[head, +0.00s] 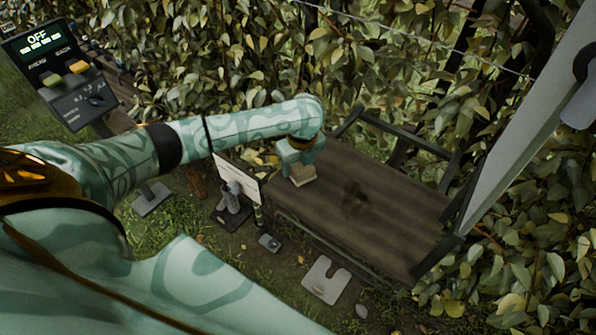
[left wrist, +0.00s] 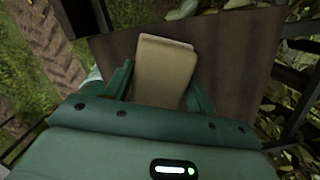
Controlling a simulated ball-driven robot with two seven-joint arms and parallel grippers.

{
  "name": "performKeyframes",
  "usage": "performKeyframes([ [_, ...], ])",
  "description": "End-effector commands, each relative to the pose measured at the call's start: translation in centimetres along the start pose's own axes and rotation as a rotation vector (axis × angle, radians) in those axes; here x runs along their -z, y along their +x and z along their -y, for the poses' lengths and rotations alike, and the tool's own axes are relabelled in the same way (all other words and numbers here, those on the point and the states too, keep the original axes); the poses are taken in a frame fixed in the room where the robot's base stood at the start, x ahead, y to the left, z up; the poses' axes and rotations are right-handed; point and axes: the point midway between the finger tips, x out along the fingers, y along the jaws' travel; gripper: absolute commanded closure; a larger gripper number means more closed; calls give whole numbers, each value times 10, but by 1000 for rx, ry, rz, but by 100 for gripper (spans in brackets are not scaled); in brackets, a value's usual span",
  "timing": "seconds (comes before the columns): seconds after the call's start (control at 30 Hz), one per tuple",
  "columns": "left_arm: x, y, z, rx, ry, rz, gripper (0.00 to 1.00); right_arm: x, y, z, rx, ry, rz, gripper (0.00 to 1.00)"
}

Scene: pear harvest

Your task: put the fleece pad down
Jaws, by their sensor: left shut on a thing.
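The fleece pad (left wrist: 165,75) is a beige, folded-looking block. In the left wrist view it stands between the two green fingers of my left gripper (left wrist: 160,95), which is shut on it. In the head view the gripper (head: 302,164) points down at the left end of a dark wooden bench top (head: 395,205), with a small pale part of the pad (head: 302,180) showing below it. I cannot tell whether the pad touches the wood. The wood fills much of the background behind the pad in the left wrist view (left wrist: 235,55). My right gripper is not in view.
A dark frame (head: 405,135) rises along the bench's back edge, and a pale post (head: 530,125) slants up at its right end. A white board (head: 237,178) stands left of the bench. A control box reading OFF (head: 75,85) is far left. Most of the wood is clear.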

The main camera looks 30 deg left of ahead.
Motion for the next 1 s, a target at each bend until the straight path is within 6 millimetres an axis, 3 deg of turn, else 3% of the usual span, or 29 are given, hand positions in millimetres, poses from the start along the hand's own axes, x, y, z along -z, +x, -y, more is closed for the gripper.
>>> performKeyframes([
  [0.03,3,12,-1,-5,1,-2,66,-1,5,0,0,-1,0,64],
  [0.13,5,24,-1,-3,2,-1,66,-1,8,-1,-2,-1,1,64],
  [0.6,6,30,-1,-2,3,1,66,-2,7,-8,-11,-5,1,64],
  [0.63,6,31,-1,-2,3,1,42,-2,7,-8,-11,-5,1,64],
  [0.7,6,31,-2,-4,3,0,23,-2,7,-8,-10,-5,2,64],
  [1.0,8,34,-5,-12,4,-2,23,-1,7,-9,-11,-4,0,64],
])
